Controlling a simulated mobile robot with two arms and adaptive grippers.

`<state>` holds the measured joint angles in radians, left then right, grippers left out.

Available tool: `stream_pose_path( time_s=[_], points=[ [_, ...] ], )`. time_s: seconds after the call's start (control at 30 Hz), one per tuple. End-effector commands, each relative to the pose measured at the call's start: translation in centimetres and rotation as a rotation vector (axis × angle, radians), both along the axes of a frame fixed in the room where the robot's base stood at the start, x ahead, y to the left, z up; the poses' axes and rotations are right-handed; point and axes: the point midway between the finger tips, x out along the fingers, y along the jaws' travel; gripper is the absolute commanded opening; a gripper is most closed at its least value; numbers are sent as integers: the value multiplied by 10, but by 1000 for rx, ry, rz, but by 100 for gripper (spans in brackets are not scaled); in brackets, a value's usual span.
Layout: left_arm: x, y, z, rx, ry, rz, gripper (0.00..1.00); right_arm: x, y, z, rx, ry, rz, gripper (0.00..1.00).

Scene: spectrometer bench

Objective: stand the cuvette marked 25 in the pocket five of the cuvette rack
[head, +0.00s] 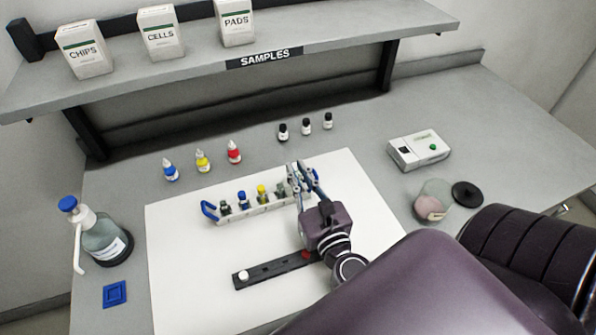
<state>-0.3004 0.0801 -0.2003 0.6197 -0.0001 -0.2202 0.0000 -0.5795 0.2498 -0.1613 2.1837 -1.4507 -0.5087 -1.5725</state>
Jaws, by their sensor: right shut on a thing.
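The cuvette rack (262,209) is a long pale holder with a blue end handle, lying across the white mat. Several small capped cuvettes stand in it, among them a blue-capped one (242,197) and a yellow-capped one (262,192). A dark greenish one (281,188) stands near the rack's right end. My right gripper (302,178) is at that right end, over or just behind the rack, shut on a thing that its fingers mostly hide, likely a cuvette. No number 25 is readable, and the pockets there are covered. My left gripper is not in view.
A black strip (262,273) with a white knob and a red piece lies in front, partly under my right arm. Dropper bottles (203,162) and black-capped vials (306,123) stand behind the mat (185,270). A wash bottle (105,238) is left; a jar (431,203) and device (419,151) are right.

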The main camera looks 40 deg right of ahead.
Motion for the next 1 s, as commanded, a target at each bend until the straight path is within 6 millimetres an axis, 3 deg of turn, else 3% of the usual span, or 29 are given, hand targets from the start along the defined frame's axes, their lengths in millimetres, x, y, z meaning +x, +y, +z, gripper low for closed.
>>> stream_pose_path(
  time_s=[0.37,1.0],
  points=[
    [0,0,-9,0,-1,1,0,0,0,-10,0,0,0,0],
    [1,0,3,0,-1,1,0,0,0,0,0,0,0,0]
  ],
)
